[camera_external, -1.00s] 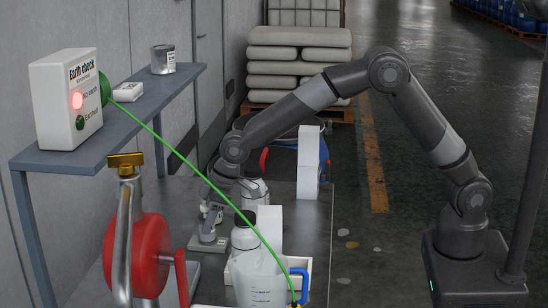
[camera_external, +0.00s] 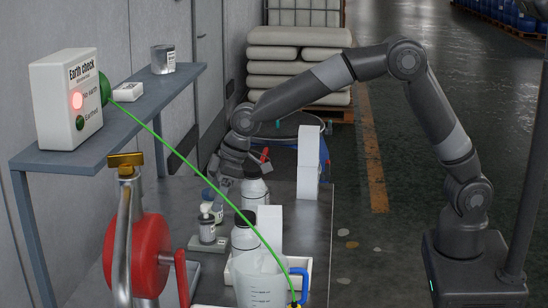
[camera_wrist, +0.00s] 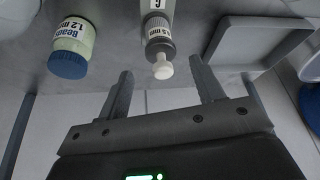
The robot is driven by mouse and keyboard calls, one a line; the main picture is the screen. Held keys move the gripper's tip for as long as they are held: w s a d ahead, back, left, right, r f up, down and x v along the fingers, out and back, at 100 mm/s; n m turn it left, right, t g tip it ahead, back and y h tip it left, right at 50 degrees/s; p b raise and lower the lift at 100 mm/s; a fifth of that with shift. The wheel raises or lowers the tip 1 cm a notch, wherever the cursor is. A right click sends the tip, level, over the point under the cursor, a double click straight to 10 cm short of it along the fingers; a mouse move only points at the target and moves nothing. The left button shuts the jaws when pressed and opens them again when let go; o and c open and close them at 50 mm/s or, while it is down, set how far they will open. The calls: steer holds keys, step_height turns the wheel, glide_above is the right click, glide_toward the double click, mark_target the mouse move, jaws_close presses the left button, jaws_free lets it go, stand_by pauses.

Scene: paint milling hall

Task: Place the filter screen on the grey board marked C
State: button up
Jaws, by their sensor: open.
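The filter screen appears to be the small dark grey cylinder with a white label and white knob (camera_wrist: 158,42). In the external view it stands upright (camera_external: 207,232) on a small grey board (camera_external: 194,245). A white tag reading C (camera_wrist: 157,5) shows just beyond it in the wrist view; the board's edges are unclear there. My gripper (camera_wrist: 161,68) is open and empty, with the knob in line between its fingers but apart from them. In the external view my gripper (camera_external: 226,172) is above and behind the cylinder, partly hidden.
A blue-lidded jar labelled Beads 1.2 mm (camera_wrist: 72,43) stands beside the cylinder. A shallow grey tray (camera_wrist: 303,45) is at right. White bottles (camera_external: 254,192), a clear jug (camera_external: 260,283) and a red reel (camera_external: 150,255) stand nearby. A green cable (camera_external: 190,162) crosses the external view.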

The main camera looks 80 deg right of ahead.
steer(key=s+d+r+m, duration=0.1)
steer(key=s+d+r, duration=0.2)
steer(key=s+r, duration=0.55)
steer(key=s+d+r+m, duration=0.1)
steer(key=s+d+r, duration=0.4)
steer(key=s, duration=0.7)
steer(key=s+d+f, duration=0.1)
steer(key=s, duration=1)
steer(key=s+d+f+m+t+h, duration=0.1)
steer(key=s+d, duration=0.1)
steer(key=s, duration=0.8)
steer(key=shift+s+f+m, duration=0.3)
steer(key=shift+s+f, duration=0.05)
